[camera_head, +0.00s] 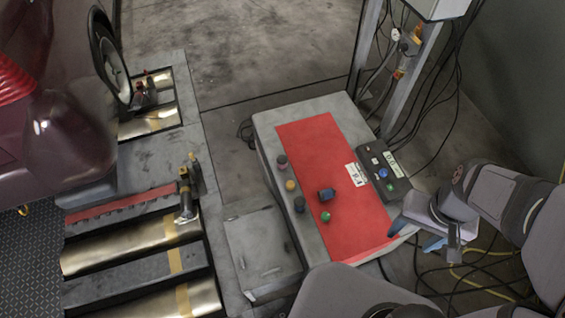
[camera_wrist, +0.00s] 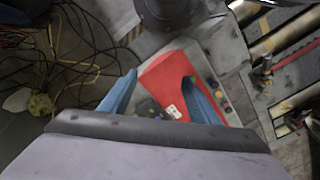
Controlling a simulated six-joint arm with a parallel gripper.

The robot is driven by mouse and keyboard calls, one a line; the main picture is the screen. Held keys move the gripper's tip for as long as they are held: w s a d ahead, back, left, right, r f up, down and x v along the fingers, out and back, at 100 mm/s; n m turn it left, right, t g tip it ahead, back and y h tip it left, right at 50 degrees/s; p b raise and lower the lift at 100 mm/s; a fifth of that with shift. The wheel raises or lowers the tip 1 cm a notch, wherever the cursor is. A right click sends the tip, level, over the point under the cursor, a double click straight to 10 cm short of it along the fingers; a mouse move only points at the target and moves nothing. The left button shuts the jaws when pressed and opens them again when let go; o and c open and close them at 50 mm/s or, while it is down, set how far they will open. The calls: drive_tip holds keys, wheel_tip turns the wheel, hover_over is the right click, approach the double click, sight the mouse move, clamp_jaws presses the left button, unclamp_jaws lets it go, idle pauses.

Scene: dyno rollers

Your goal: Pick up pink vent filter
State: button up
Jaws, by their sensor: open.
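A small round piece with a dull pinkish-red top (camera_head: 282,161) stands at the far left of the bench top, on the grey strip beside the red mat. It is the only small piece that looks pinkish; I cannot tell for sure that it is the vent filter. My gripper (camera_head: 416,234) is open and empty, off the bench's near right corner, well apart from that piece. In the wrist view its two blue fingers (camera_wrist: 159,76) are spread, with the red mat showing behind them.
The red mat (camera_head: 320,150) covers most of the bench. Yellow (camera_head: 290,185) and dark blue (camera_head: 299,204) round pieces stand along its left edge. A dark blue block (camera_head: 326,194) and green piece (camera_head: 325,216) lie on it. A control box (camera_head: 384,176) sits right. The mat's far end is clear.

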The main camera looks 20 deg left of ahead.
drive_tip(key=w+a+f+n+t+y+b, duration=0.1)
drive_tip(key=w+a+f+n+t+b, duration=0.15)
drive_tip(key=w+a+f+b, duration=0.8)
drive_tip(key=t+y+b, duration=0.3)
drive_tip(key=t+b, duration=0.4)
drive_tip(key=b, duration=0.8)
hover_over(282, 163)
drive_tip(key=s+d, duration=0.2)
drive_tip(key=d, duration=0.7)
wheel_tip(282, 163, down, 20)
drive_tip(key=f, duration=0.1)
drive_tip(key=a+f+t+b, duration=0.1)
drive_tip(key=a+f+b, duration=0.1)
drive_tip(key=s+a+f+n+t+b, duration=0.1)
drive_tip(key=a+f+b, duration=0.1)
drive_tip(key=a+f, duration=0.1)
drive_tip(key=s+a+f+t+b, duration=0.1)
drive_tip(key=a+f, duration=0.1)
drive_tip(key=f, duration=0.1)
drive_tip(key=shift+s+a+y+b, duration=0.1)
drive_tip(key=shift+a+y+b, duration=0.2)
drive_tip(key=shift+a+b, duration=0.1)
drive_tip(key=shift+s+a, duration=0.1)
drive_tip(key=shift+d+b+x, duration=0.2)
drive_tip(key=shift+b+x, duration=0.6)
drive_tip(key=shift+x, duration=2.9)
